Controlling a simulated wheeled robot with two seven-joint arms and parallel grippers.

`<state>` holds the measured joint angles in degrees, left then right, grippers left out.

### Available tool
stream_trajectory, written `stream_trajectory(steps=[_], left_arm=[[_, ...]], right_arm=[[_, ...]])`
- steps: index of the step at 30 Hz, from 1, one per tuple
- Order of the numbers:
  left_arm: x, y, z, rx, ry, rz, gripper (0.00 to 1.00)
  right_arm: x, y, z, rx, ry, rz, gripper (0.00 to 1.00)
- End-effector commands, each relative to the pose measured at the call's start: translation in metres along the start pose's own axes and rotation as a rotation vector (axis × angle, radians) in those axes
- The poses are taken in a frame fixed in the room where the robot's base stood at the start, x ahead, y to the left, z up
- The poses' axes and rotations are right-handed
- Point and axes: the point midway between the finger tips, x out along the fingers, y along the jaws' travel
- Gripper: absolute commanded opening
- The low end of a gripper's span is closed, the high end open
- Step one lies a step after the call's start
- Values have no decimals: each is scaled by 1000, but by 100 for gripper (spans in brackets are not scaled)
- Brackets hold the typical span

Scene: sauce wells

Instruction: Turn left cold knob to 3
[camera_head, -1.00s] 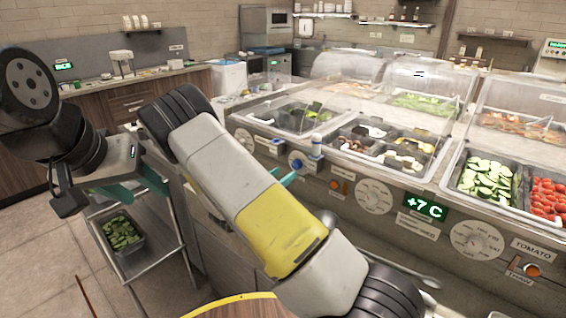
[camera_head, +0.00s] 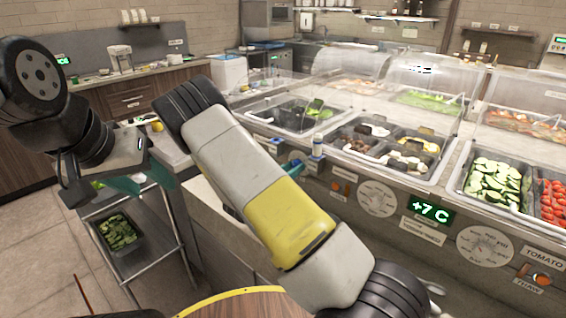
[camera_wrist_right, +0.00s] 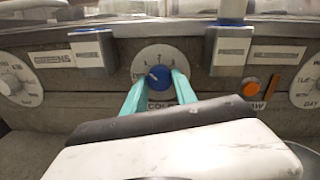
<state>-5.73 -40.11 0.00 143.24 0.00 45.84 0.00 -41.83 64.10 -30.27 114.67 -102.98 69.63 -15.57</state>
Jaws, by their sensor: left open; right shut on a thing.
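The blue cold knob (camera_wrist_right: 159,77) sits on a round white dial plate (camera_wrist_right: 150,53) on the counter front. In the right wrist view, the teal fingers of my right gripper (camera_wrist_right: 159,82) are on its two sides, shut on it. A pale mark on the knob points up and left. The numerals are too small to read surely. In the head view, my right arm hides most of the right gripper and the knob. My left gripper (camera_head: 143,181) is open and empty at the left, above a metal cart and away from the counter front.
Grey brackets (camera_wrist_right: 93,50) and (camera_wrist_right: 230,48) stand out on both sides of the knob. An orange button (camera_wrist_right: 271,85) is to its right. Food wells (camera_head: 393,148) with clear covers top the counter. A metal cart (camera_head: 139,262) with a greens tray (camera_head: 119,232) stands at the left.

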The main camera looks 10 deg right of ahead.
Motion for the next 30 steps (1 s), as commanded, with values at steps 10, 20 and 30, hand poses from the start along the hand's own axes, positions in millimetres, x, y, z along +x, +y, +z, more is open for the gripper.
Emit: stream_trajectory(steps=[10,20,30], left_arm=[[0,0,0,0,0,0,50],[0,0,0,0,0,0,50],[0,0,0,0,0,0,50]], right_arm=[[0,0,0,63,-3,0,0],[0,1,-1,306,-16,-2,0],[0,2,-1,630,-33,-5,0]])
